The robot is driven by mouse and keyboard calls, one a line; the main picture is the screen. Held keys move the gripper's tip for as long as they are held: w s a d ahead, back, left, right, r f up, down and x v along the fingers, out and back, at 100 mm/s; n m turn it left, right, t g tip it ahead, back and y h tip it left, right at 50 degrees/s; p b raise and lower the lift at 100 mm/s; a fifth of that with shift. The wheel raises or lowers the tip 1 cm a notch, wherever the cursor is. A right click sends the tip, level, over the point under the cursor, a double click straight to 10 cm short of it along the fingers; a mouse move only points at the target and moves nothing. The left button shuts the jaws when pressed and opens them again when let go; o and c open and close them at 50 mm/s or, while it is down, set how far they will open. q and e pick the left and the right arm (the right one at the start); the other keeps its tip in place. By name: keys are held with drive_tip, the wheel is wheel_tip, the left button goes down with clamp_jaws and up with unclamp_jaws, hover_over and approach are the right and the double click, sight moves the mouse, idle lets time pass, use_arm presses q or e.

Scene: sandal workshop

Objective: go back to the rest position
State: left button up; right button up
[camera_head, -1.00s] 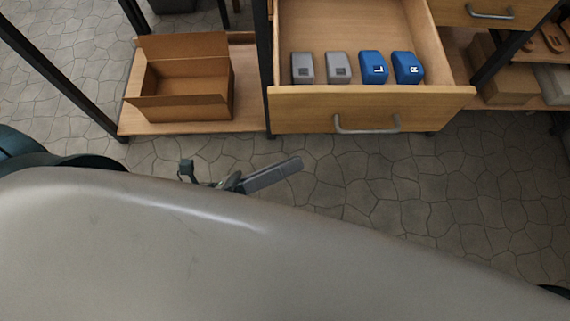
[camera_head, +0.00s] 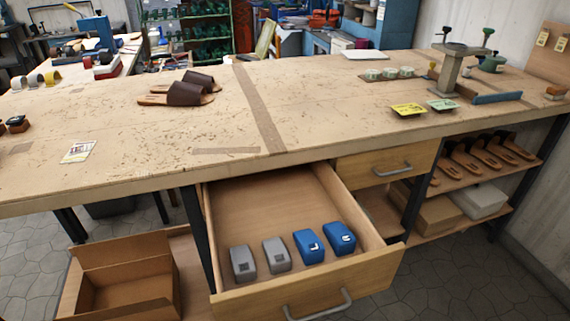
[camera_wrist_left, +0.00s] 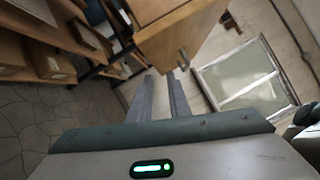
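My left gripper (camera_wrist_left: 162,90) shows in the left wrist view. Its two long grey fingers stand a little apart, and nothing is seen between them. Beyond the fingertips is wooden furniture that looks like a drawer front (camera_wrist_left: 187,40), apart from the fingers as far as I can tell. Neither gripper shows in the head view, and my right gripper is in no current view.
An open drawer (camera_head: 385,268) juts out below the workbench (camera_head: 330,105), holding two grey and two blue blocks. An open cardboard box (camera_head: 125,270) stands at lower left. Brown sandals (camera_head: 185,92) lie on the bench. Shelves (camera_wrist_left: 25,55) show in the wrist view.

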use_arm(q)
drive_tip(key=w+a+f+n+g+y+p, duration=0.1)
drive_tip(key=w+a+f+n+y, duration=0.2)
drive_tip(key=f+n, duration=0.45)
drive_tip(key=w+a+f+n+y+p, duration=0.1)
drive_tip(key=a+f+n+y, duration=0.35)
drive_tip(key=f, duration=0.55)
drive_tip(key=w+a+f+n+g+y+p, duration=0.1)
drive_tip(key=w+a+f+n+y, duration=0.15)
drive_tip(key=f+n, duration=0.55)
drive_tip(key=s+f+n+g+y, duration=0.1)
drive_tip(key=s+f+n+g, duration=0.2)
drive_tip(key=f, duration=0.6)
drive_tip(key=s+f+n+g+y+p, duration=0.1)
drive_tip(key=s+f+n+g, duration=0.2)
drive_tip(key=s+f+n, duration=0.3)
wheel_tip(320, 180, down, 3)
drive_tip(key=shift+s+a+r+y, duration=0.15)
drive_tip(key=shift+s+y, duration=0.25)
drive_tip(key=shift+s, duration=0.45)
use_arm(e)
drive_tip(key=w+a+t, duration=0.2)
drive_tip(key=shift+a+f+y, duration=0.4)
